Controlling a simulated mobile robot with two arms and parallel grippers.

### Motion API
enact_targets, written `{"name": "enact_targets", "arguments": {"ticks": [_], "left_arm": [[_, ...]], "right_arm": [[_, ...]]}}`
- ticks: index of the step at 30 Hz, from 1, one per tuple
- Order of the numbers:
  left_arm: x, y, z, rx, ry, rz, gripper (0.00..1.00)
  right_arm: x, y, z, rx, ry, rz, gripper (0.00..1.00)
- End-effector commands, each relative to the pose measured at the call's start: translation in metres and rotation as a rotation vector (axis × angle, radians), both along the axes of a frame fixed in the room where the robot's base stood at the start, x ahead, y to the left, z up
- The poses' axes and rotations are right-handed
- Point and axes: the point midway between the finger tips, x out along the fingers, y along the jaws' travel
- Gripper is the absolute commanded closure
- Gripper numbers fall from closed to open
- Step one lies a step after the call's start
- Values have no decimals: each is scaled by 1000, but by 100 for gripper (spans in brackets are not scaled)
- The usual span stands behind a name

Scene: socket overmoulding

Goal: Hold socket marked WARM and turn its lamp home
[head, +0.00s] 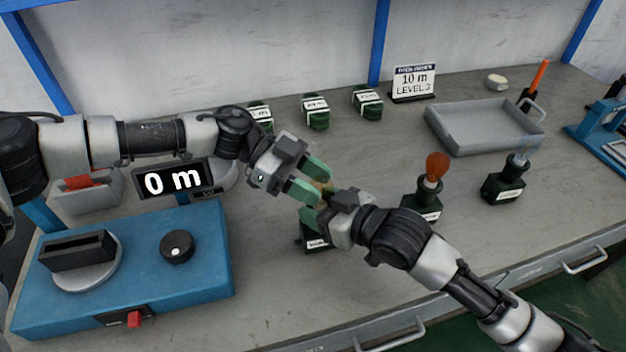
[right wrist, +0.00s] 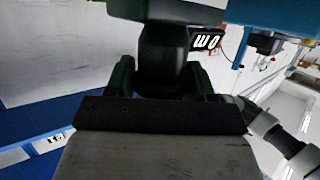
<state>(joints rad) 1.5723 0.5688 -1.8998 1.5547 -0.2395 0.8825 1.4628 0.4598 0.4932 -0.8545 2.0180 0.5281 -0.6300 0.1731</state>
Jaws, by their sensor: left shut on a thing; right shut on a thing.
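A dark socket (head: 317,245) with a white label stands upright on the bench beneath my two grippers; its label is too small to read. My right gripper (head: 320,210) is shut on it; in the right wrist view the green fingers close around its dark neck (right wrist: 163,60). My left gripper (head: 314,179) comes in just above, shut on a lamp, of which only a yellowish bit (head: 328,187) shows between the fingers. How far the lamp sits in the socket is hidden.
To the right stand a socket (head: 422,207) with an orange lamp (head: 437,166) and another socket (head: 503,189) with a clear lamp. A grey tray (head: 455,146), labelled green blocks (head: 316,112) and a "10 m LEVEL 3" sign (head: 413,82) are behind. A blue machine (head: 205,235) and "0 m" display (head: 173,179) are left.

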Motion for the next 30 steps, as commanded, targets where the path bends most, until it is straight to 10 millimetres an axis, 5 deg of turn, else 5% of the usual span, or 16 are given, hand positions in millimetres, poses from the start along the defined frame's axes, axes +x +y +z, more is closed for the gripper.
{"name": "enact_targets", "arguments": {"ticks": [30], "left_arm": [[8,-6,1,-4,-4,-619,79]], "right_arm": [[-1,0,-1,-1,3,2,73]]}}
